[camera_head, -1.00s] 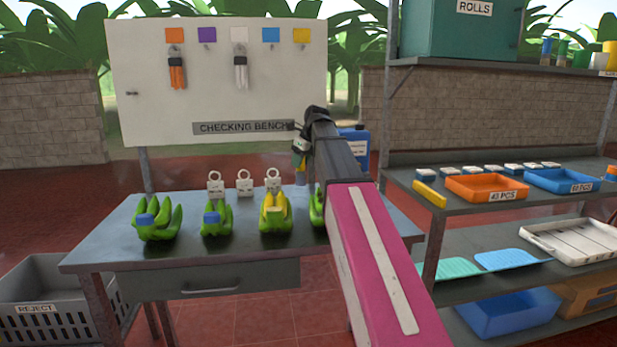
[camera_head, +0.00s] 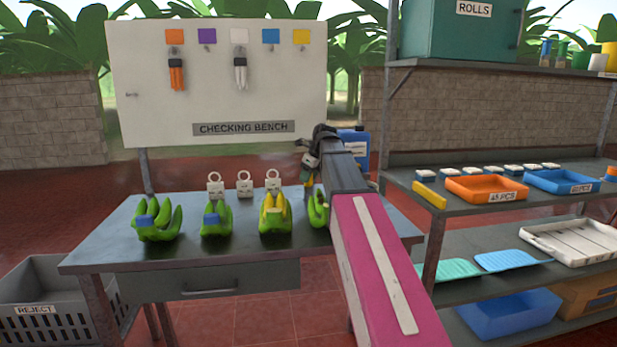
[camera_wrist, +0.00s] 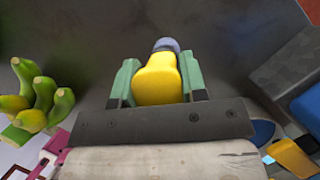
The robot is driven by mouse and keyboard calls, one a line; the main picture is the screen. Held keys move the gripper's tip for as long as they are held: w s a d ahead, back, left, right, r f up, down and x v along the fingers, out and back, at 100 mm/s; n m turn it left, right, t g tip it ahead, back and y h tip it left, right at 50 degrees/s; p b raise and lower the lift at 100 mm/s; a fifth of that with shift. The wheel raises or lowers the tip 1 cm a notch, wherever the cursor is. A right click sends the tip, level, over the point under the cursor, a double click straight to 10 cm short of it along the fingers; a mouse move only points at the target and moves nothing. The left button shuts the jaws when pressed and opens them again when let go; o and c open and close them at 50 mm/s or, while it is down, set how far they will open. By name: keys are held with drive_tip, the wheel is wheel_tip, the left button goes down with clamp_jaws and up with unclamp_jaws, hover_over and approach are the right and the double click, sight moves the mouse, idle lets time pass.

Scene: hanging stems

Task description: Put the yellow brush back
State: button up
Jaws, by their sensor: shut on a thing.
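The yellow brush (camera_wrist: 158,78) is between the two green fingers of my gripper (camera_wrist: 158,82) in the wrist view, with a grey-blue end at its far side. My gripper (camera_head: 308,172) is shut on it, over the back right of the checking bench (camera_head: 200,262). In the head view the brush is small and mostly hidden by my arm. The white board (camera_head: 150,110) has a yellow square (camera_head: 301,36) at its upper right, with a bare hook under it.
An orange brush (camera_head: 176,75) and a white brush (camera_head: 240,75) hang on the board. Banana hands (camera_head: 158,222) and white tags (camera_head: 245,188) are on the bench. A blue jug (camera_head: 355,145) stands behind my arm. A shelf (camera_head: 400,180) with trays is at right.

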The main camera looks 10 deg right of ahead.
drive_tip(key=o, duration=1)
drive_tip(key=shift+f, duration=0.1)
drive_tip(key=v, duration=1.2)
